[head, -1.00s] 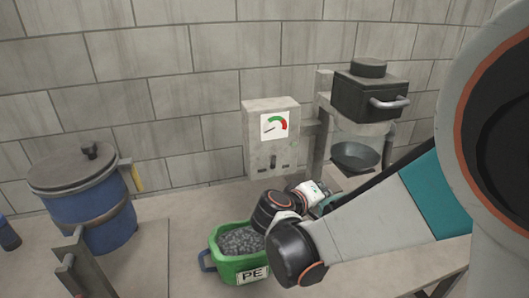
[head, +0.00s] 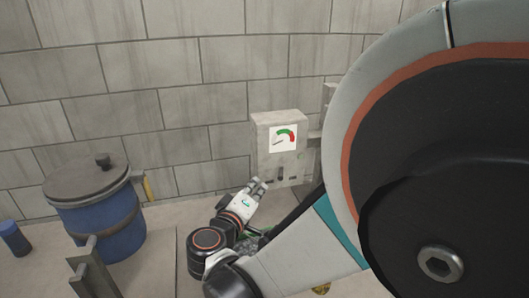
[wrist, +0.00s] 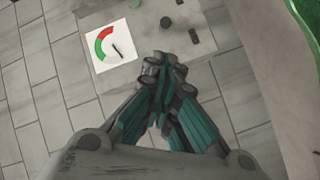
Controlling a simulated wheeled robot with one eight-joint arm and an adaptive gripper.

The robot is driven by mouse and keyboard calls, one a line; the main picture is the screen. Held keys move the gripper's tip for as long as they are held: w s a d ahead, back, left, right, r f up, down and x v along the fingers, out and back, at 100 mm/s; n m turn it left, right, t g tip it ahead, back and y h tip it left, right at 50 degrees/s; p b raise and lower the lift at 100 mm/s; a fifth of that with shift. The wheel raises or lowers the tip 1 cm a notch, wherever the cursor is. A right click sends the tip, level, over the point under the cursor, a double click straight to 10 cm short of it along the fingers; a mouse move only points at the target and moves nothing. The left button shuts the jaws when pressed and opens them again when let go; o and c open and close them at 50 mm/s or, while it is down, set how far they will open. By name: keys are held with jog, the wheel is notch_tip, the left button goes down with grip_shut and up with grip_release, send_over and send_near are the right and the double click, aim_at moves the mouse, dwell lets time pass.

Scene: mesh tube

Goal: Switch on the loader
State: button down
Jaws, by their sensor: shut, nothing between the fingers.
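A grey control box (head: 262,150) stands against the block wall with a white gauge (head: 283,138) on its front. The gauge has a green and red arc, and its needle lies outside the coloured band. A small dark switch (head: 280,173) sits below the gauge. In the wrist view the gauge (wrist: 116,46), a round dark knob (wrist: 166,22) and a dark rectangular switch (wrist: 194,36) show beyond the fingertips. My gripper (head: 260,184) is shut and empty, in front of the box's lower left part. Its fingertips (wrist: 163,58) appear apart from the controls; contact cannot be told exactly.
A blue drum (head: 105,228) with a grey lid stands at the left, near a metal post (head: 88,268). A small blue bottle (head: 14,238) is at the far left. My arm hides most of the green tub and the area right of the box. The wall above is clear.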

jog(key=b+x, duration=0.2)
jog(key=x, duration=0.7)
jog(key=shift+w, duration=0.3)
jog(key=shift+d+f, duration=0.1)
jog(key=shift+d, duration=0.05)
